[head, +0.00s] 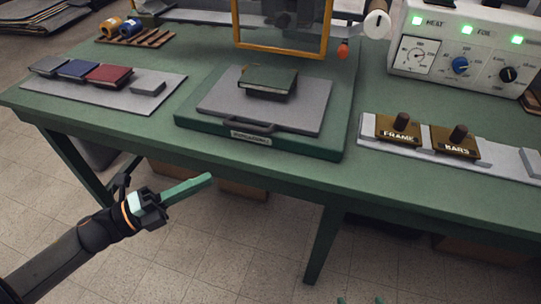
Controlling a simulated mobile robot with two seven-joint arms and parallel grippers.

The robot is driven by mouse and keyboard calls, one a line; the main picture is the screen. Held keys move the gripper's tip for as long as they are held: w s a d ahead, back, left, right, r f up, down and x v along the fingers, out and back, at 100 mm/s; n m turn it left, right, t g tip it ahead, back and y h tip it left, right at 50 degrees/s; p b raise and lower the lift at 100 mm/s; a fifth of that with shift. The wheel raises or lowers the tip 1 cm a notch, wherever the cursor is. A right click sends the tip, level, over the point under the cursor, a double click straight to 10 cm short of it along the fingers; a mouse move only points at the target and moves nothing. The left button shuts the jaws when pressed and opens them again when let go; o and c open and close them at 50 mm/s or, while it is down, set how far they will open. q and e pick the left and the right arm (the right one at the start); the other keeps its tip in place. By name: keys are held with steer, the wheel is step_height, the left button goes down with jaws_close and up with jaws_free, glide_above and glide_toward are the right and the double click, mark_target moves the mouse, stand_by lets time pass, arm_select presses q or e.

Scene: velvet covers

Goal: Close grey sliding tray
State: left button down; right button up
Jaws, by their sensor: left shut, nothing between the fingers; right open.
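The grey sliding tray (215,102) lies on a green base (190,124) on the table, in front of the orange-framed press (283,55). A dark handle (250,127) is at its front edge, above a small label plate. A dark green book (268,78) lies on the tray. My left gripper (208,180) is shut and empty, in front of and below the table edge, left of the tray and apart from it. My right gripper (361,300) shows only two green fingertips at the bottom edge, spread apart; the rest is out of view.
Several small books, one of them red (109,76), lie on a grey mat (60,92) at left. FRAME (398,132) and BARS (456,144) blocks with knobs sit on a rail at right. A control box (468,45) stands behind them. The front table strip is clear.

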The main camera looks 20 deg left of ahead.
arm_select(q)
steer(key=w+a+x, duration=0.2)
steer(key=x, duration=1)
steer(key=shift+w+d+r, duration=0.2)
steer(key=shift+d+r, duration=0.1)
steer(key=shift+d, duration=0.05)
arm_select(e)
steer(key=shift+f, duration=0.15)
